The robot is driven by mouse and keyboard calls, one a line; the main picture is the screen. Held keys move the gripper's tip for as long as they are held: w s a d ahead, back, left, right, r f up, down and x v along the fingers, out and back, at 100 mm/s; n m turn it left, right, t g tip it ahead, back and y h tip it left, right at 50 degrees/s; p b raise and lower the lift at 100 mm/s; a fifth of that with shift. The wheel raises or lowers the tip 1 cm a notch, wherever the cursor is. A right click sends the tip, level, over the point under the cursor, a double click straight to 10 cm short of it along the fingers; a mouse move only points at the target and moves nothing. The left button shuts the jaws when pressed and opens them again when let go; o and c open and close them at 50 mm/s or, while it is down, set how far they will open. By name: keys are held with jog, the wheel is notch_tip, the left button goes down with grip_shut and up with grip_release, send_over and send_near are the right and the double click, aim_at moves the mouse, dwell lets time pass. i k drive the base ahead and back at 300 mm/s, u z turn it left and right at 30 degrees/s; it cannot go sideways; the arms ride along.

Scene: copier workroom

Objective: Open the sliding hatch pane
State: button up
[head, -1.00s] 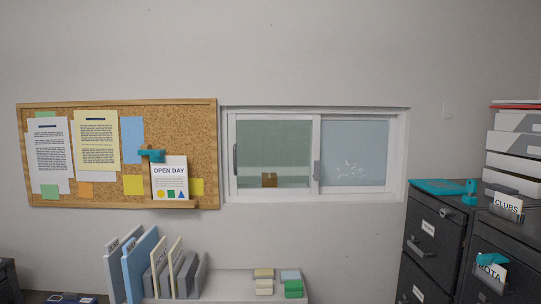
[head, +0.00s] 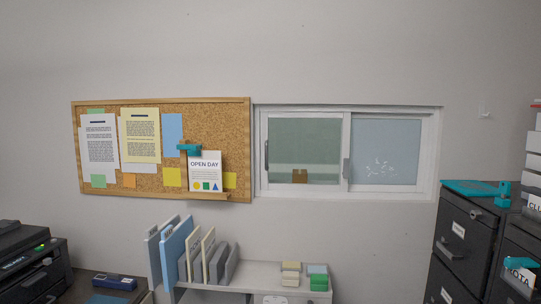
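The sliding hatch is set in the wall right of centre, in a white frame. Its left pane (head: 304,139) is greenish and clear, with a dark upright handle at its left edge. Its right pane (head: 384,138) is pale blue with a whitish mark, and a grey handle shows at its left edge. The two panes meet near the middle, and I see no open gap. A small brown box (head: 300,176) shows through the left pane. My gripper is not in view.
A cork board (head: 242,120) hangs left of the hatch. Below stands a low white cabinet (head: 255,275) with upright folders and small stacked blocks. Dark filing cabinets (head: 462,231) stand at the right, a black printer (head: 30,262) at the lower left. The wall before the hatch is clear.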

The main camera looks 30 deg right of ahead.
aim_at(343, 187)
jog(key=u, duration=0.15)
jog(key=k, duration=0.9)
jog(key=z, duration=1.2)
jog(key=i, duration=1.4)
jog(key=u, duration=0.2)
